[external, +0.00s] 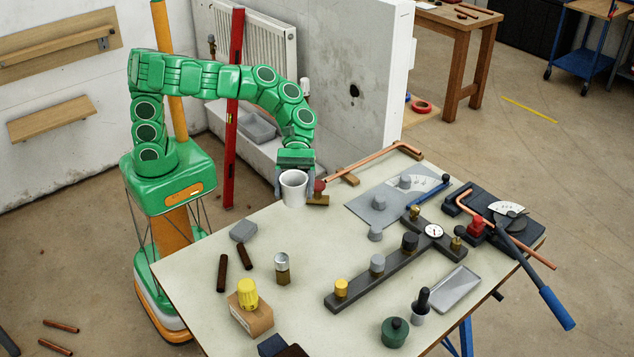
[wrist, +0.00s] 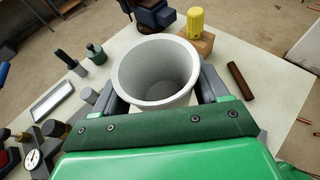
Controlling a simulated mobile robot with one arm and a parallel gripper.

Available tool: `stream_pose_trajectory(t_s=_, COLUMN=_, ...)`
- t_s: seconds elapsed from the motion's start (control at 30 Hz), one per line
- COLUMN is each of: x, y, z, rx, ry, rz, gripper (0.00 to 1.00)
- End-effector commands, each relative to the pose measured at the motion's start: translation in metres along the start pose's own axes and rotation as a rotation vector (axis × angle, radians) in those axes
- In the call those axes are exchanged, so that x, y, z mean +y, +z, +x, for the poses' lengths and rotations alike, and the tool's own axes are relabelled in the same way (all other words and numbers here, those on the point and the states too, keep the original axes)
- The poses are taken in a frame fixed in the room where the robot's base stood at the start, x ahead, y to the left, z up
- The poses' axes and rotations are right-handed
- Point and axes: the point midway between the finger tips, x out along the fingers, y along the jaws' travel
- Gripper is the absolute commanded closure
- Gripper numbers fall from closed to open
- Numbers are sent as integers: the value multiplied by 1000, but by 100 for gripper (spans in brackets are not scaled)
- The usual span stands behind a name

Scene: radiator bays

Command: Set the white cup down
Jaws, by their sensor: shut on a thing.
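The white cup (external: 293,189) is upright in my gripper (external: 295,178) near the back left edge of the worktable. My gripper is shut on the cup, one finger on each side. In the wrist view, the open mouth of the cup (wrist: 158,72) faces the camera and its inside looks empty. The fingers (wrist: 163,88) show beside its walls. The worktable (external: 200,262) has a pale top. I cannot tell whether the cup's base touches it or hangs a little above.
A red-knobbed part (external: 319,187) and a copper pipe (external: 370,157) lie just right of the cup. The dark bar with gauge (external: 375,277) crosses the middle. Bare tabletop shows in front of the cup.

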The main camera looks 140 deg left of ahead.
Motion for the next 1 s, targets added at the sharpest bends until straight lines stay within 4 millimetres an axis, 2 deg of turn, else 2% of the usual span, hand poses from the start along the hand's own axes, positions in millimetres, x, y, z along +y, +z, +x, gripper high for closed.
stream_pose_trajectory(t_s=0.23, x=-11, y=-6, z=-11, rx=2, ry=-65, rz=26, gripper=55)
stream_pose_trajectory(t_s=0.6, x=-11, y=-43, z=6, rx=-1, ry=-63, rz=20, gripper=55)
stream_pose_trajectory(t_s=0.83, x=-9, y=-52, z=12, rx=0, ry=-62, rz=23, gripper=55)
stream_pose_trajectory(t_s=1.0, x=4, y=-56, z=23, rx=-2, ry=-64, rz=22, gripper=55)
